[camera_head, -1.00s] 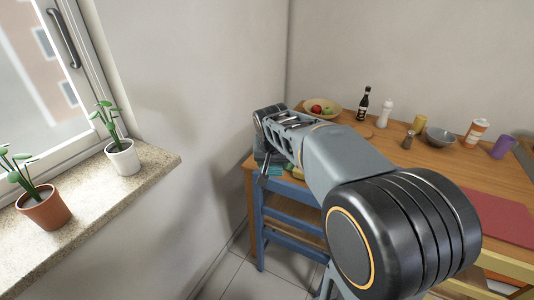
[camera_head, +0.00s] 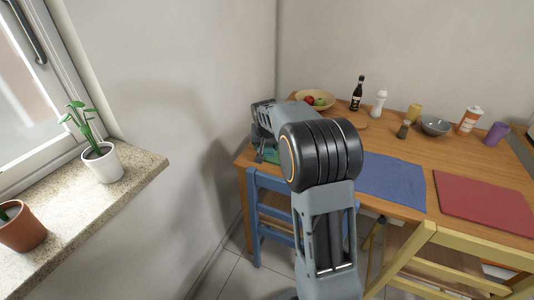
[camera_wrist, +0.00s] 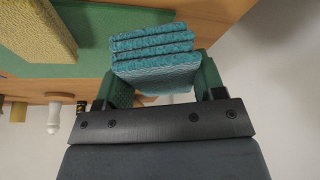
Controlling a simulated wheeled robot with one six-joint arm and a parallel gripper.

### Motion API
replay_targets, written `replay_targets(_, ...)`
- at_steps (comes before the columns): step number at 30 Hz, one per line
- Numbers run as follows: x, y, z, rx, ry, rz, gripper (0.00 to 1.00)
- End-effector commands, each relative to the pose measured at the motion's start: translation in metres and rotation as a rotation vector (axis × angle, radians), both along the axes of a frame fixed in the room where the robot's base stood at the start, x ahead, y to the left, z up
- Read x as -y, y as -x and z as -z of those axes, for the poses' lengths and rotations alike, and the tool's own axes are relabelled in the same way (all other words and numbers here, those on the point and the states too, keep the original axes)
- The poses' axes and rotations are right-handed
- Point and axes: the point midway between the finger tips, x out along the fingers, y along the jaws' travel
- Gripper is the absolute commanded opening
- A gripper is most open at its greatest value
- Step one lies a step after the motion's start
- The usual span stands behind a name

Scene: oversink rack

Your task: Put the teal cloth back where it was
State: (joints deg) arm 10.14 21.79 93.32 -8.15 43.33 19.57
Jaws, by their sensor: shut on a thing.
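The folded teal cloth (camera_wrist: 154,66) shows in the wrist view as a stack of several layers. My gripper (camera_wrist: 162,82) is shut on it, with green fingers on its left and right sides. A green mat (camera_wrist: 95,25) lies on the wooden table beyond the cloth; I cannot tell whether the cloth touches it. In the head view my gripper is over the table's left end, by the blue chair, mostly hidden by my own arm. The cloth is not clear there.
A yellow textured cloth or sponge (camera_wrist: 35,30) lies on the mat. The table (camera_head: 400,150) also holds a fruit bowl (camera_head: 315,99), a dark bottle (camera_head: 357,92), a blue mat (camera_head: 390,180) and a red mat (camera_head: 487,205). A blue chair (camera_head: 270,183) and yellow chair (camera_head: 430,235) stand in front.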

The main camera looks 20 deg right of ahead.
Motion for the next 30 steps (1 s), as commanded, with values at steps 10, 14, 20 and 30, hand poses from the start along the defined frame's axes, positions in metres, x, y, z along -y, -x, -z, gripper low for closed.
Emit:
replay_targets(10, 0.008, -0.011, 0.017, -0.001, 0.0, 0.002, 0.41)
replay_targets(14, 0.007, -0.01, 0.037, -0.003, 0.0, 0.002, 0.41)
replay_targets(20, 0.007, -0.01, 0.045, 0.001, 0.001, 0.002, 0.41)
replay_targets(30, 0.007, -0.01, 0.048, 0.0, 0.0, 0.002, 0.67)
